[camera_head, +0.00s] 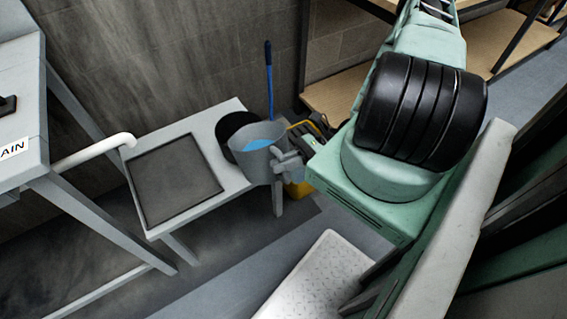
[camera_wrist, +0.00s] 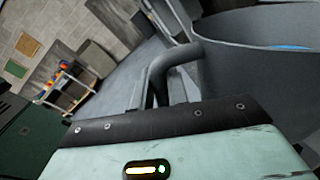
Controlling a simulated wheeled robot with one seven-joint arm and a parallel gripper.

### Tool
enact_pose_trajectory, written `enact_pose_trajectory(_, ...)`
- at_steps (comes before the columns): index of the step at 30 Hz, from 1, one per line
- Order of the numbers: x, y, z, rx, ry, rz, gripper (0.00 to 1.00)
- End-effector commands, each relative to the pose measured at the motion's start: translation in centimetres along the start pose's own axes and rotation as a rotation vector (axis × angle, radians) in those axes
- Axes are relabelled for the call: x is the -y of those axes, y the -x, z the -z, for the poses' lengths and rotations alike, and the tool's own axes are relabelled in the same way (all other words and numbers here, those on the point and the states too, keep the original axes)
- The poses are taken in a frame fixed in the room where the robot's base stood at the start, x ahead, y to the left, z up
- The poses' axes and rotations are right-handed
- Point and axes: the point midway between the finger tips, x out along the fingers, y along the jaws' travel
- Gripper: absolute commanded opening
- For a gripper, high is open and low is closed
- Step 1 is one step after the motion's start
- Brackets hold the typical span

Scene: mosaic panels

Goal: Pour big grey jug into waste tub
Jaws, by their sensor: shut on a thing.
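The big grey jug (camera_head: 255,165) is at the right end of a low white bench, with blue liquid (camera_head: 260,144) inside. It looks upright; whether it touches the bench is unclear. My gripper (camera_head: 288,164) is shut on its handle at the right side. In the wrist view the jug (camera_wrist: 250,75) fills the right, its curved handle (camera_wrist: 172,62) running down to my gripper, whose fingertips are hidden there. A round black vessel (camera_head: 231,125), perhaps the waste tub, is partly hidden behind the jug.
The low bench (camera_head: 205,127) bears a dark square mat (camera_head: 173,178) left of the jug. A white pipe (camera_head: 95,150) sticks out from the drain table at left. A yellow bucket (camera_head: 298,189) and a blue pole (camera_head: 268,75) stand behind. A white step (camera_head: 320,275) is in front.

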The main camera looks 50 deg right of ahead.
Motion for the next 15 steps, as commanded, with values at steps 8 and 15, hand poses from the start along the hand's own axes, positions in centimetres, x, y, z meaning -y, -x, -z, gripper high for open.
enact_pose_trajectory(8,-0.1,-0.1,-0.9,-0.001,-0.018,-0.002,0.0)
enact_pose_trajectory(15,-0.1,-0.1,-1.6,-0.004,-0.034,-0.003,0.0)
